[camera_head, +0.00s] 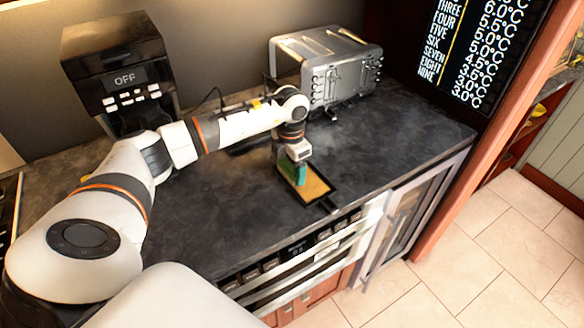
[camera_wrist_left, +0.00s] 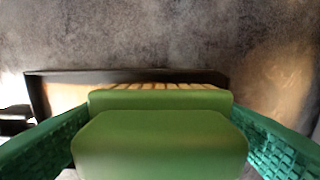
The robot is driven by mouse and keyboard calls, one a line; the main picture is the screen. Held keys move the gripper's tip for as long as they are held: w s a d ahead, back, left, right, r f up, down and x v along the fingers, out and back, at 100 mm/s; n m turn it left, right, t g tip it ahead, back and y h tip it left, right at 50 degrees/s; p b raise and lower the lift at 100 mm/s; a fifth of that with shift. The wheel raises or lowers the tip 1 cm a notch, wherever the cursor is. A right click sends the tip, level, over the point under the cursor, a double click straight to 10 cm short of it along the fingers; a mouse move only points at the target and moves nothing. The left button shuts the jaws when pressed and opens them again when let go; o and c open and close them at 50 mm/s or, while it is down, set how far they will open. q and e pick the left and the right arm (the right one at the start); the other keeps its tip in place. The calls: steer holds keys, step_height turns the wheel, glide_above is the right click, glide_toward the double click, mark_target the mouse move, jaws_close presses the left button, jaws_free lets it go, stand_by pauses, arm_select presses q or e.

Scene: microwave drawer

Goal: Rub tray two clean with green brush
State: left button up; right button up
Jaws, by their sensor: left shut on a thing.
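A shallow dark-rimmed tray (camera_head: 318,185) with a tan inside lies on the dark counter near its front edge. Its rim (camera_wrist_left: 130,75) also shows in the left wrist view. My left gripper (camera_head: 298,172) points down over the left part of this tray. It is shut on the green brush (camera_wrist_left: 160,140), which fills the lower middle of the wrist view between the green textured fingers. The brush's pale bristles show just past its head, over the tray; I cannot tell whether they touch it. My right gripper is not in view.
A silver toaster (camera_head: 345,75) stands at the back of the counter, and a black coffee machine (camera_head: 120,65) at the back left. A panel with control buttons (camera_head: 300,250) sits below the front edge. The counter right of the tray is clear.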

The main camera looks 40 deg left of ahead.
mark_target(305, 192)
arm_select(q)
steer(key=shift+s+d+f, duration=0.1)
steer(key=shift+s+d, duration=0.15)
steer(key=shift+d, duration=0.3)
steer(key=shift+s+d, duration=0.2)
steer(key=shift+d, duration=0.35)
steer(key=shift+p, duration=0.3)
steer(key=shift+s+d+p, duration=0.15)
steer(key=shift+s+d, duration=0.05)
steer(key=shift+d, duration=0.3)
steer(key=shift+s+d+p, duration=0.15)
steer(key=shift+d, duration=0.4)
steer(key=shift+s+d, duration=0.2)
steer(key=shift+d, duration=0.3)
steer(key=shift+s+d, duration=0.2)
steer(key=shift+d, duration=0.25)
